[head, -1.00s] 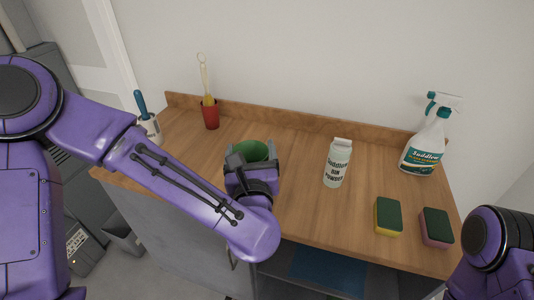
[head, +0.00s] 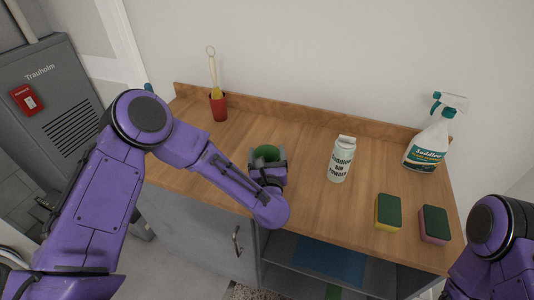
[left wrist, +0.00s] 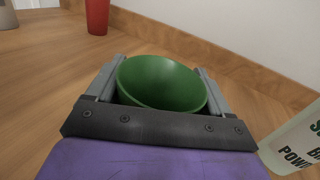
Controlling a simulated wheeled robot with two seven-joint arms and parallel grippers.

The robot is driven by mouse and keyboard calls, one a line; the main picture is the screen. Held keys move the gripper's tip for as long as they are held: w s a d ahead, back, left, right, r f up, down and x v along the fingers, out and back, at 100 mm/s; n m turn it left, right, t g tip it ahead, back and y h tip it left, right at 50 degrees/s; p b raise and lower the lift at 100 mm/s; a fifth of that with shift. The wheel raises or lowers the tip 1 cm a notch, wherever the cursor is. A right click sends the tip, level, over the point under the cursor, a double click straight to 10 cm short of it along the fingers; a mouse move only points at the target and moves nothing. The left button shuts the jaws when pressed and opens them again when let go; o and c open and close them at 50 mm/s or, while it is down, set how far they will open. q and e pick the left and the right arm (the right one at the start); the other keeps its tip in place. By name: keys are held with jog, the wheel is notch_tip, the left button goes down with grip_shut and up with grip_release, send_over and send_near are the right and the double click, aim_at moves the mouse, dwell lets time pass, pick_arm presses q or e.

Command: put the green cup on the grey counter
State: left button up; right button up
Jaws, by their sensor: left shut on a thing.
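The green cup (head: 266,152) is held in my left gripper (head: 267,163), over the wooden worktop (head: 300,205) of a grey cabinet (head: 190,225). In the left wrist view the green cup (left wrist: 160,85) is upright with its open rim up, between the two grey fingers. Its lower part is hidden by the gripper, so I cannot tell if its base touches the wood. No separate grey counter top shows. My right arm shows at the right edge, but its gripper is out of view.
Two sponges (head: 388,212) (head: 433,225) lie near the front right. A spray bottle (head: 428,145) stands at the back right, a red cup (head: 219,106) with a utensil at the back left. Wood between them is clear.

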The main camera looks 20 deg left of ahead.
pick_arm(q)
jog(key=shift+f, duration=0.15)
jog(key=o, duration=0.9)
jog(key=shift+r+p, duration=0.3)
jog(key=shift+r, duration=0.1)
jog(key=b+v, duration=0.1)
jog(key=v, duration=0.2)
jog(key=b+v, duration=0.1)
jog(key=v, duration=0.3)
jog(key=b+v, duration=0.2)
jog(key=v, duration=0.2)
jog(key=shift+f, duration=0.3)
jog(key=shift+s+d+r, duration=0.1)
jog(key=shift+s+d, duration=0.05)
jog(key=shift+s, duration=0.35)
